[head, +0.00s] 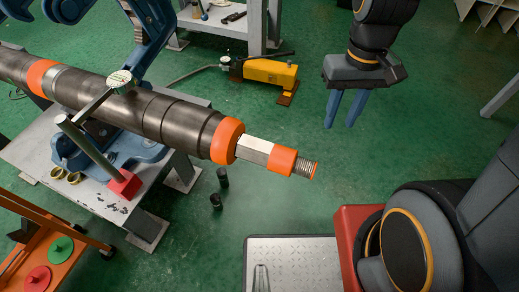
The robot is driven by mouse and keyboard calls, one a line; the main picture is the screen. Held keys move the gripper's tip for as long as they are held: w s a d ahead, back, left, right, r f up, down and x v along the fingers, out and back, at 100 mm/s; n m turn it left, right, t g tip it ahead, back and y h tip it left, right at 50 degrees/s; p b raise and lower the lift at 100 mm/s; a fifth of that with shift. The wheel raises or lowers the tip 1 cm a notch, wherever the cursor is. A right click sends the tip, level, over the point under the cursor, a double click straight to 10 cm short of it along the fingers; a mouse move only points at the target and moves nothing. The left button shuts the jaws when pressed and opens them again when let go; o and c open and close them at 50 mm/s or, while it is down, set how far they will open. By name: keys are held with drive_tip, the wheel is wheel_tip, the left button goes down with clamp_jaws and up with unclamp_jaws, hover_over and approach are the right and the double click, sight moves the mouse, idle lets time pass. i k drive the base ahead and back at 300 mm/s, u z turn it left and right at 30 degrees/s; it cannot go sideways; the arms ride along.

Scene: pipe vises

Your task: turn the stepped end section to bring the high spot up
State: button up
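A long dark pipe (175,118) runs from upper left to the centre, with orange bands (227,141) around it. Its right end is the stepped end section: a bright flat-sided part (254,150), an orange collar (281,160) and a threaded tip (305,168). A dial gauge (121,78) sits on an arm over the pipe, held by a post on a red base (124,186); its reading is too small to tell. My gripper (344,109) hangs at the upper right with two blue fingers apart and nothing between them. It is clear of the pipe.
A blue vise (145,30) stands at the pipe on a grey table (113,207). Brass rings (66,176) lie on that table. A yellow pump (270,72) is on the green floor behind. An orange cart (40,240) is lower left. Floor right of the pipe's tip is open.

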sight(202, 132)
drive_tip(key=k, duration=1.2)
drive_tip(key=z, duration=0.3)
drive_tip(key=i, duration=0.9)
drive_tip(key=u, duration=0.3)
